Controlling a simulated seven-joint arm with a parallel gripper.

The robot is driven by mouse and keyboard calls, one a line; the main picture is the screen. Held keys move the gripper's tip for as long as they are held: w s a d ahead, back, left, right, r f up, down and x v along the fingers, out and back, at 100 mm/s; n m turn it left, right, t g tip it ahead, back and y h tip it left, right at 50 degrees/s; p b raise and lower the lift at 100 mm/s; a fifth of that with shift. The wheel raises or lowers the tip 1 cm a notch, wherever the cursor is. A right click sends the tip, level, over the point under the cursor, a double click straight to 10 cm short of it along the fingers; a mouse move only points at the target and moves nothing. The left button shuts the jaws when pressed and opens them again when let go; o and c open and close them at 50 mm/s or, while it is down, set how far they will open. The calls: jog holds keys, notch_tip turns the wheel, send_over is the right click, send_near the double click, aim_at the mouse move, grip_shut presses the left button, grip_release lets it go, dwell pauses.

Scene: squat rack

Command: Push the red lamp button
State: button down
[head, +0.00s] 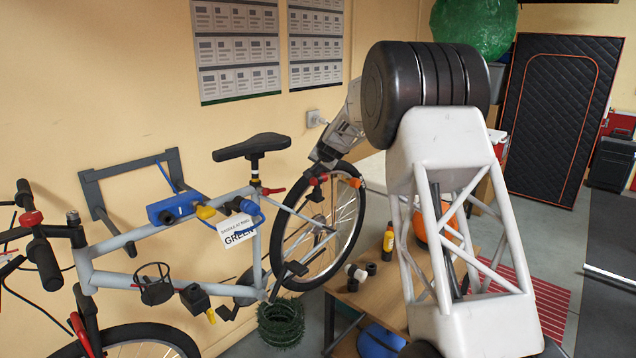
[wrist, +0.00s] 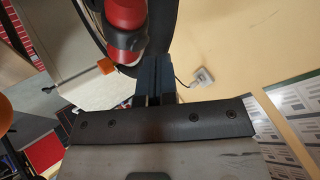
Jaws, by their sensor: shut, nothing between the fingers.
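A red lamp-like part (head: 316,181) sits near the top of the bicycle's rear wheel in the head view.
The grey bicycle (head: 170,222) hangs by the wall, its rear wheel (head: 352,232) close to my gripper. An orange part (head: 353,183) is on the right of the red one. A wooden table (head: 375,300) holds small items. A wall socket (head: 315,118) is behind.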

aim_at(319, 174)
jog(key=shift+f, duration=0.55)
dwell(0.5)
jog(key=shift+r, duration=0.55)
jog(key=shift+r, duration=0.15)
dwell(0.3)
jog(key=shift+r, duration=2.85)
jog(key=shift+s, duration=0.1)
